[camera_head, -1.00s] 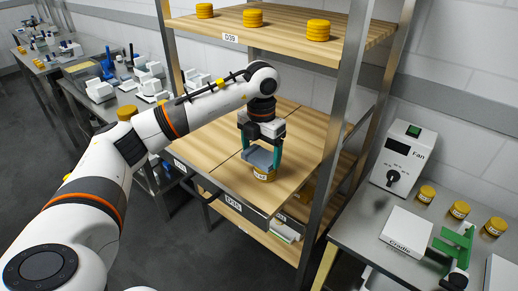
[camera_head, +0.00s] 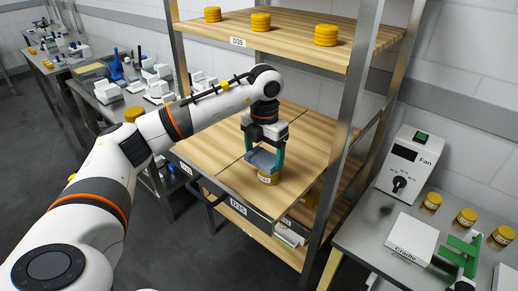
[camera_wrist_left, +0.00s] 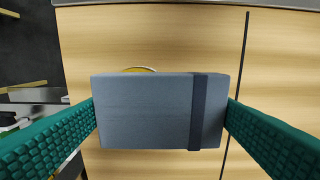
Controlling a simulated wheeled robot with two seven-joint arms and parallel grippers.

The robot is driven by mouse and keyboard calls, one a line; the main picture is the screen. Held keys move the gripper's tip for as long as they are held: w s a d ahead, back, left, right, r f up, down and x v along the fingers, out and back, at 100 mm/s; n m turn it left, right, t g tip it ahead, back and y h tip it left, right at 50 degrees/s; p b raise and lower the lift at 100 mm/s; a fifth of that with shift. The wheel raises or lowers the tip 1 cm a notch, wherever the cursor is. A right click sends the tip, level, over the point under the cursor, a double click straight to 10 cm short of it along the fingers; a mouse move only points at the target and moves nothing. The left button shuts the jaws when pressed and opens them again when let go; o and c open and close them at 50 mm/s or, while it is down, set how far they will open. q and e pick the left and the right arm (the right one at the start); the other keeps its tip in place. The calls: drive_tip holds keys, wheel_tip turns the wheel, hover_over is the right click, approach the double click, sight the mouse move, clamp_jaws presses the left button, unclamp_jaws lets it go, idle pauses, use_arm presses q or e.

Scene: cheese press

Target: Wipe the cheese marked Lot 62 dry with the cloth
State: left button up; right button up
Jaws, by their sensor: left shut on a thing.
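My left gripper (camera_head: 264,150) is shut on the cloth (camera_head: 261,159), a grey-blue block with a dark band. In the left wrist view the cloth (camera_wrist_left: 150,110) spans between the two green fingers (camera_wrist_left: 162,112). A yellow cheese (camera_head: 268,178) with a pale label stands on the wooden top just below the cloth. The label is too small to read for sure. Only a thin yellow edge of the cheese (camera_wrist_left: 140,69) shows past the cloth in the wrist view. I cannot tell whether cloth and cheese touch. My right gripper is not seen.
Several cheeses stand on the upper shelf (camera_head: 285,42). A metal post (camera_head: 340,130) rises right of the arm. The right bench holds a fan box (camera_head: 404,165), a cradle (camera_head: 411,238), a green frame (camera_head: 462,250) and more cheeses. The wooden top (camera_head: 215,150) is largely clear.

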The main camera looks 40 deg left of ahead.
use_arm(q)
drive_tip(key=shift+d, duration=0.65)
drive_tip(key=shift+a+f, duration=0.1)
drive_tip(key=shift+a, duration=1.7)
drive_tip(key=shift+w+r+p, duration=0.1)
drive_tip(key=shift+r+p, duration=0.4)
drive_tip(key=shift+r, duration=0.3)
wheel_tip(320, 180, up, 4)
drive_tip(key=p, duration=0.2)
drive_tip(key=shift+f+p, duration=0.2)
drive_tip(key=shift+p, duration=0.1)
drive_tip(key=shift+f, duration=0.1)
